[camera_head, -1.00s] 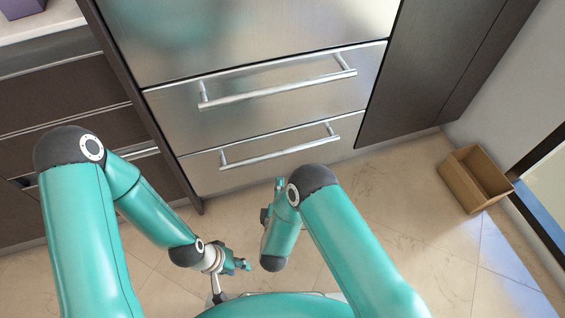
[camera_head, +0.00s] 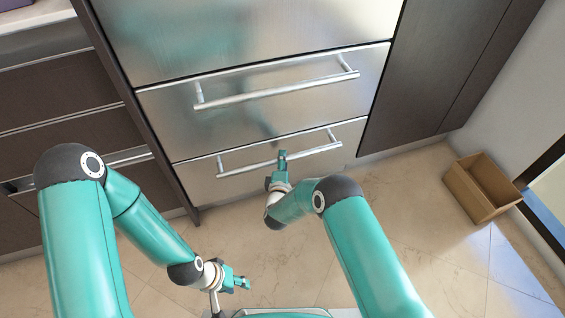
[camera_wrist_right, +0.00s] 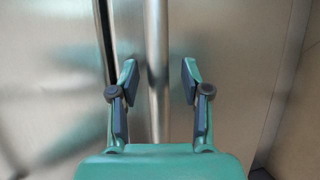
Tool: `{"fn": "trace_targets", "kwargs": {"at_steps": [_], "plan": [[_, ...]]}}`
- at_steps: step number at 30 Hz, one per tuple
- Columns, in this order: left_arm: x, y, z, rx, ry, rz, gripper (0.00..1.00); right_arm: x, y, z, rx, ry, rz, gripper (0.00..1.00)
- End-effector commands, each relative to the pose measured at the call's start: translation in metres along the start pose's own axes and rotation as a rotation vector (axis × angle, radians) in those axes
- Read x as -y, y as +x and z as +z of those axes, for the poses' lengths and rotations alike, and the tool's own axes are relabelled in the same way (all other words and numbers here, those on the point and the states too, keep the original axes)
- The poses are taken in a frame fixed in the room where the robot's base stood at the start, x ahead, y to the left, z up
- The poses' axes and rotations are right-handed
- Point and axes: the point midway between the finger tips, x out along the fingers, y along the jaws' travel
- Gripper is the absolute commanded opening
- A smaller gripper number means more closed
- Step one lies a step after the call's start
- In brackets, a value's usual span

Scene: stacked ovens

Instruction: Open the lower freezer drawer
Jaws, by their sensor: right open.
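The lower freezer drawer (camera_head: 225,189) is a stainless steel front at the bottom of the appliance, and it looks shut. Its bar handle (camera_head: 242,168) runs across the front. My right gripper (camera_head: 281,159) is at the middle of this handle. In the right wrist view, the right gripper (camera_wrist_right: 159,78) is open, with one finger on each side of the handle bar (camera_wrist_right: 157,50). I see no finger clearly pressing on the bar. My left gripper (camera_head: 242,283) hangs low over the floor, away from the drawer; its jaw opening is too small to read.
Above is the upper drawer (camera_head: 215,124) with its own handle (camera_head: 280,89). Dark cabinets (camera_head: 60,90) stand at the left, and a dark panel (camera_head: 435,75) at the right. An open cardboard box (camera_head: 480,190) sits on the floor at right. The tiled floor before the drawer is clear.

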Motion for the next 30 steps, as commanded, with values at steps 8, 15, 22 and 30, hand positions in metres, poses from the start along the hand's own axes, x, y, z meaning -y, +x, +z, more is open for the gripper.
{"fn": "trace_targets", "kwargs": {"at_steps": [8, 15, 22, 30], "plan": [[0.0016, 0.0045, 0.0000, 0.000, 0.000, 0.000, 0.40, 0.0000, 0.0125, -0.0001, -0.001, 0.000, -0.001, 0.47], [0.0015, 0.0043, 0.0000, 0.000, 0.000, 0.000, 0.40, 0.0000, 0.0122, -0.0004, -0.002, 0.000, -0.001, 0.38], [0.0015, 0.0043, 0.0000, 0.000, 0.000, 0.000, 0.40, 0.0003, 0.0119, -0.0008, -0.002, 0.000, -0.002, 0.00], [0.0016, 0.0043, 0.0000, 0.000, 0.000, 0.000, 0.40, 0.0013, 0.0116, -0.0011, -0.003, -0.001, -0.004, 0.00]]}}
